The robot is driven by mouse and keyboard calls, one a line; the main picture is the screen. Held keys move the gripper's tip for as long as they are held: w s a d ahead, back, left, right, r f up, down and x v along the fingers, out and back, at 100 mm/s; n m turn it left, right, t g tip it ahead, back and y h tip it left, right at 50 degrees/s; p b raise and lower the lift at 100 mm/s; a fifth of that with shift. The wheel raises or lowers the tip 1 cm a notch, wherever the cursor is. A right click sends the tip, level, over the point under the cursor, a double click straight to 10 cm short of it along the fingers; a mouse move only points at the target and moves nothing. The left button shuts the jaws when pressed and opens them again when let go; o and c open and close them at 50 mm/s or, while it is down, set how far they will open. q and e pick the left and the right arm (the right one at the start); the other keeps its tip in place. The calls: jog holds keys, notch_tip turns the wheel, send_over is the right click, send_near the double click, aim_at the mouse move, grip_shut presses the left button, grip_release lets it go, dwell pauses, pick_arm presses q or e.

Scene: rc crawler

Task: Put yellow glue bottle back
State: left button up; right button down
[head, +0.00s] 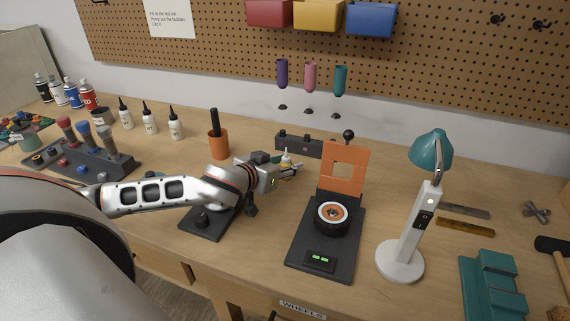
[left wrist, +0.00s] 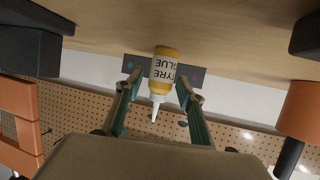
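The yellow glue bottle (head: 287,163) stands upright on the bench, its white nozzle up. In the left wrist view, which is upside down, the bottle (left wrist: 163,68) shows a "TYRE GLUE" label. My left gripper (head: 291,169) reaches in from the left, low over the bench. Its two teal-lined fingers (left wrist: 160,88) are apart, one on each side of the bottle in that view, with a visible gap on the left side. I cannot tell whether the right-hand finger touches it. My right gripper does not show.
A dark block (head: 305,146) stands behind the bottle. An orange cup (head: 218,146) is to the left. A black stand with an orange panel (head: 344,169) and wheel (head: 332,216) is to the right, near a lamp (head: 408,240). Several white bottles (head: 149,121) stand back left.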

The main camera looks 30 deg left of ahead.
pick_arm(q)
jog(key=shift+r, duration=0.2)
jog(key=p+v, duration=0.1)
jog(key=v, duration=0.8)
jog(key=shift+s+r, duration=0.15)
jog(key=shift+s, duration=0.2)
jog(key=shift+p+v, duration=0.9)
jog(key=shift+p, duration=0.05)
jog(key=shift+s+r, duration=0.1)
jog(key=shift+s, duration=0.15)
